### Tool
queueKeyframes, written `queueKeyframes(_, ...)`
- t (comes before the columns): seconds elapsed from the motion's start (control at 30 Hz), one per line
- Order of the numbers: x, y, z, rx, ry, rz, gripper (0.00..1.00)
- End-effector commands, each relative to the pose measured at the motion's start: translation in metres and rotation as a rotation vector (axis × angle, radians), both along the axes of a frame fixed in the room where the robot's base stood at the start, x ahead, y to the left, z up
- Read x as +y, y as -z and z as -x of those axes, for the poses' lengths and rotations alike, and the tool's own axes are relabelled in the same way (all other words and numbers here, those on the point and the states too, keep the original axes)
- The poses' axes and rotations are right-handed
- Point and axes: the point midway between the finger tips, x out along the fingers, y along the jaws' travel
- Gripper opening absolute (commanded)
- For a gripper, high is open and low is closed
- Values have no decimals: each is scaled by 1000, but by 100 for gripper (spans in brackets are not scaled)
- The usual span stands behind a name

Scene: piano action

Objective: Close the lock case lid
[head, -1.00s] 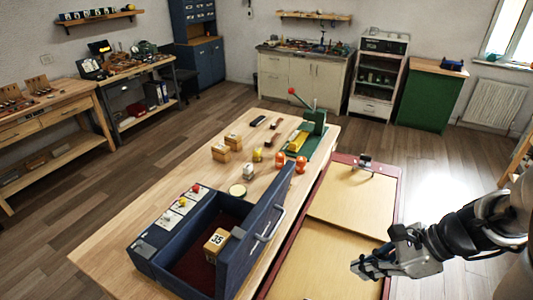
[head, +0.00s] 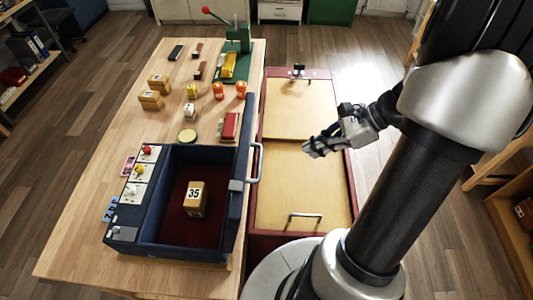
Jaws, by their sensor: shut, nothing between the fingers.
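The lock case (head: 120,236) is an open dark blue box with a dark red lining, near the table's front right. Its lid (head: 238,200) stands roughly upright along the right side, seen nearly edge-on, with a grey handle (head: 257,163) on its outer face. A wooden block marked 35 (head: 195,198) rests inside. My gripper (head: 308,148) is shut and empty, to the right of the lid and apart from it, over the tan panels.
A red-framed unit with tan panels (head: 300,190) adjoins the table's right side. A red and white item (head: 230,127), orange jars (head: 218,91) and a green lever press (head: 235,60) stand behind the case. The wooden table (head: 75,215) is clear at left.

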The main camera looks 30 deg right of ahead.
Motion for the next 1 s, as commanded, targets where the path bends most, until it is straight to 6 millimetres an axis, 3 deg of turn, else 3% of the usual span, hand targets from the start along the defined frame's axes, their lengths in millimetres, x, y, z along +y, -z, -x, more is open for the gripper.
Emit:
queueKeyframes(0.53,58,76,-38,4,-3,-3,0)
queueKeyframes(0.73,80,72,-55,0,-4,1,0)
queueKeyframes(1.0,88,72,-61,1,0,1,0)
